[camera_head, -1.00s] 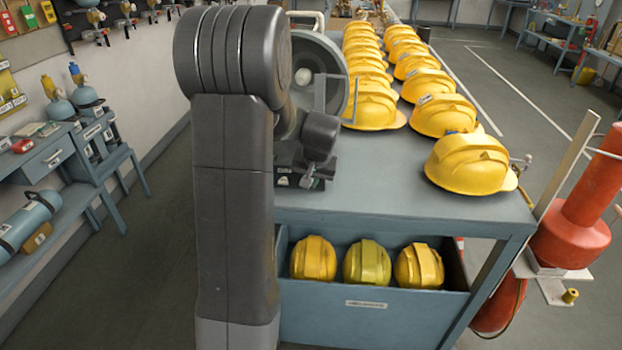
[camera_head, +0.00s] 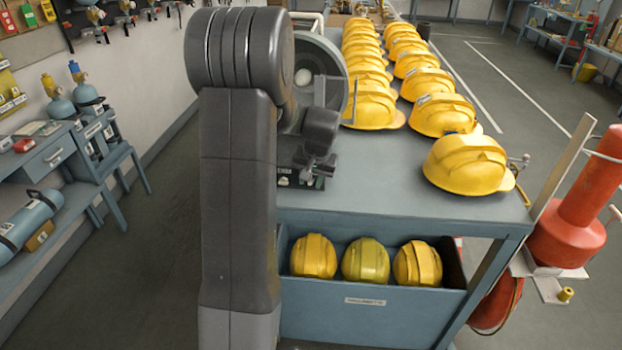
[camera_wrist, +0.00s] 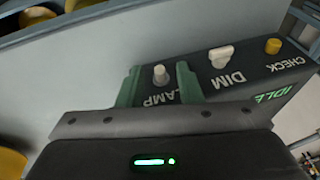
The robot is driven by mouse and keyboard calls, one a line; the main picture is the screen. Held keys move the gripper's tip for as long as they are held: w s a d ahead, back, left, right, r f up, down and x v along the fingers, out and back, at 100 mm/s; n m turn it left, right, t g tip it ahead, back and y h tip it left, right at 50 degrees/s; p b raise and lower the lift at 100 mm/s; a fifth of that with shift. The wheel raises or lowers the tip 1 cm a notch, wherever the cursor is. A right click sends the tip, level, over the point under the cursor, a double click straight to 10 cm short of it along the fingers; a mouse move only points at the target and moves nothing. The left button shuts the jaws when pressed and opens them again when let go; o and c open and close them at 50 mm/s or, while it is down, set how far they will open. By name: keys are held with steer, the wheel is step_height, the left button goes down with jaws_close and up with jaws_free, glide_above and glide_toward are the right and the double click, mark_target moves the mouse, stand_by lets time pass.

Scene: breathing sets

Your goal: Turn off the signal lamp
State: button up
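A large round grey lamp housing with a pale centre (camera_head: 328,72) stands on the blue table, partly hidden by my arm; I cannot tell if it is lit. A dark control box (camera_head: 288,181) sits before it. In the wrist view the box (camera_wrist: 245,90) has a pale LAMP switch (camera_wrist: 160,75), a white DIM knob (camera_wrist: 221,56), a yellow CHECK button (camera_wrist: 273,46) and green letters reading IDLE. My gripper (camera_wrist: 158,73) is open, its two green fingers on either side of the LAMP switch. Contact with the switch cannot be told. In the head view my gripper (camera_head: 310,166) is at the box.
Two rows of yellow helmets (camera_head: 469,163) stand on the blue table (camera_head: 400,190), right of the lamp. A bin (camera_head: 365,303) below holds three more. A red float-like object (camera_head: 573,225) hangs at the table's right. Open floor (camera_head: 140,270) lies left.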

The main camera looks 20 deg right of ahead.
steer(key=b+v, duration=0.2)
steer(key=v, duration=1.1)
steer(key=shift+r, duration=0.35)
steer(key=shift+s, duration=0.15)
steer(key=p+x, duration=0.2)
steer(key=x, duration=1.1)
steer(key=shift+f, duration=0.55)
steer(key=shift+r, duration=0.1)
steer(key=shift+r, duration=0.2)
